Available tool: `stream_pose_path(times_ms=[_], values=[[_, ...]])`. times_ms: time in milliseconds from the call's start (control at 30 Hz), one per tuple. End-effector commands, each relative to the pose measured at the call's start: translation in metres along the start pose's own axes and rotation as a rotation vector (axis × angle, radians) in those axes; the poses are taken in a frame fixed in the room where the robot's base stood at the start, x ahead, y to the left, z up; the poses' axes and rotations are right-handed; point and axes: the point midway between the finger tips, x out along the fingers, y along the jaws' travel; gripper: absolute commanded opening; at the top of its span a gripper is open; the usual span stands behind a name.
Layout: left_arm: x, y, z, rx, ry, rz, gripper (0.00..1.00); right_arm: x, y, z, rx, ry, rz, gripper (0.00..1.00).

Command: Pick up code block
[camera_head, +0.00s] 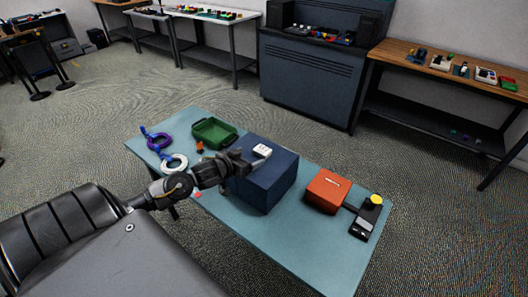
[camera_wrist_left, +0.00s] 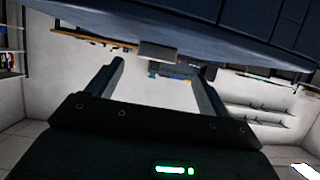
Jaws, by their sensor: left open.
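A small white block with dark marks (camera_head: 262,150), which may be the code block, sits on top of a dark blue box (camera_head: 262,190) on the table. My left gripper (camera_head: 243,160) reaches in from the left at the top left edge of the box, close to the white block. In the left wrist view its two fingers (camera_wrist_left: 160,80) are spread apart with nothing clamped between them. A small grey piece (camera_wrist_left: 157,51) shows beyond the fingertips, under a dark blue surface (camera_wrist_left: 150,20); I cannot tell what it is. My right gripper is not in view.
The teal table (camera_head: 290,245) also holds a green tray (camera_head: 214,132), purple (camera_head: 160,143) and white (camera_head: 174,163) cable coils, an orange-red box (camera_head: 327,191) and a black device with a yellow knob (camera_head: 366,218). The table's front right part is clear.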

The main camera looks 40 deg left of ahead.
Motion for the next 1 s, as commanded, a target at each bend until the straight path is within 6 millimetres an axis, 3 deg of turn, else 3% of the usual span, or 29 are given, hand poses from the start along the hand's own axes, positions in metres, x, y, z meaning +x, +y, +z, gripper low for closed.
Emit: stream_pose_path(times_ms=[100, 333, 700, 967, 1000], values=[[0.013, 0.002, -0.002, 0.000, 0.002, 0.002, 0.80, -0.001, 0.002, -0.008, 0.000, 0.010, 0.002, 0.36], [0.020, 0.003, -0.003, 0.001, 0.001, 0.005, 0.80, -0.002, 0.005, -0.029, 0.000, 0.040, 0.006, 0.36], [0.067, 0.006, -0.008, 0.002, 0.002, 0.004, 0.80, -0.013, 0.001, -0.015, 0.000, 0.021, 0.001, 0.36], [0.069, 0.006, -0.007, 0.003, 0.001, 0.005, 0.80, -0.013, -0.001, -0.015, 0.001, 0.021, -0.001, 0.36], [0.069, 0.006, -0.007, 0.003, 0.001, 0.005, 0.76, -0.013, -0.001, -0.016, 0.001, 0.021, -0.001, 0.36]])
